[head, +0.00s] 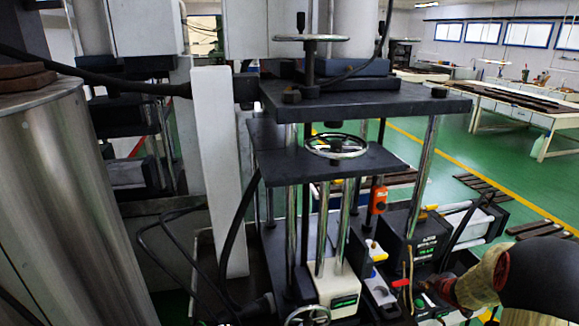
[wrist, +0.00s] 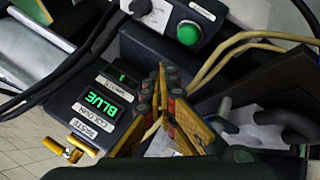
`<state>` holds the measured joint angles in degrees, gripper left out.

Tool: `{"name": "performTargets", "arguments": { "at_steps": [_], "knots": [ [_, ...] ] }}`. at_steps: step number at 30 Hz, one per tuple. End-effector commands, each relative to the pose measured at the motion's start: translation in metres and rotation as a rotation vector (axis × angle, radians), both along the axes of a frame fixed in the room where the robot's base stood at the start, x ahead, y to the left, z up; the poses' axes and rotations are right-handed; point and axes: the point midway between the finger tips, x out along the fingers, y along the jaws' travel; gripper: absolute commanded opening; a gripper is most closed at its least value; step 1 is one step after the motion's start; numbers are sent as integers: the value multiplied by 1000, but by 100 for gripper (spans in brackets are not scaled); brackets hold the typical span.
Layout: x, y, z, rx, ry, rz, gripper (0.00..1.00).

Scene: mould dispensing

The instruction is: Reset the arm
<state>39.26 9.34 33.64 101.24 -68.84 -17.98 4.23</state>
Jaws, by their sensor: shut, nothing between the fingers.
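My gripper (head: 432,287) is at the lower right of the head view, at the end of my dark arm, close to the machine's control boxes. In the wrist view my gripper (wrist: 165,80) has its yellow and dark fingers together, with nothing held. The fingers are beside a dark control box (wrist: 125,85) with a green lit display (wrist: 100,103) reading BLUE and a paste colour label. I cannot tell whether the fingertips touch the box.
A press with handwheels (head: 337,146) and steel columns stands in the middle of the head view. A metal drum (head: 62,200) is at the left. A round green button (wrist: 188,33) and loose cables are near my fingers.

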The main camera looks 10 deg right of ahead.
Motion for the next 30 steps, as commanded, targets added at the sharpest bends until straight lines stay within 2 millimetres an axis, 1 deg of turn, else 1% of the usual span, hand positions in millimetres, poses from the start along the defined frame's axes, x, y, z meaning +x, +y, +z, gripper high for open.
{"name": "performTargets", "arguments": {
  "at_steps": [2,5,6,8,9,11,12,14,15,17,18,20,21,23,24,30],
  "knots": [
    [-10,-10,-6,-11,36,-47,0],
    [-42,-22,-27,0,122,-166,0],
    [-59,-26,-33,8,162,-228,0],
    [-87,-31,-33,21,215,-328,0],
    [-103,-30,-27,29,244,-392,0],
    [-125,-22,-14,47,282,-480,0],
    [-140,-12,-4,61,307,-533,0],
    [-159,8,15,87,339,-604,0],
    [-171,24,26,106,356,-641,0],
    [-186,50,45,141,376,-689,0],
    [-196,69,57,165,388,-714,0],
    [-210,99,74,206,402,-741,0],
    [-219,120,84,233,410,-753,0],
    [-232,150,99,275,417,-761,0],
    [-240,171,108,302,420,-760,0],
    [-277,264,150,433,404,-695,0]
  ]
}}
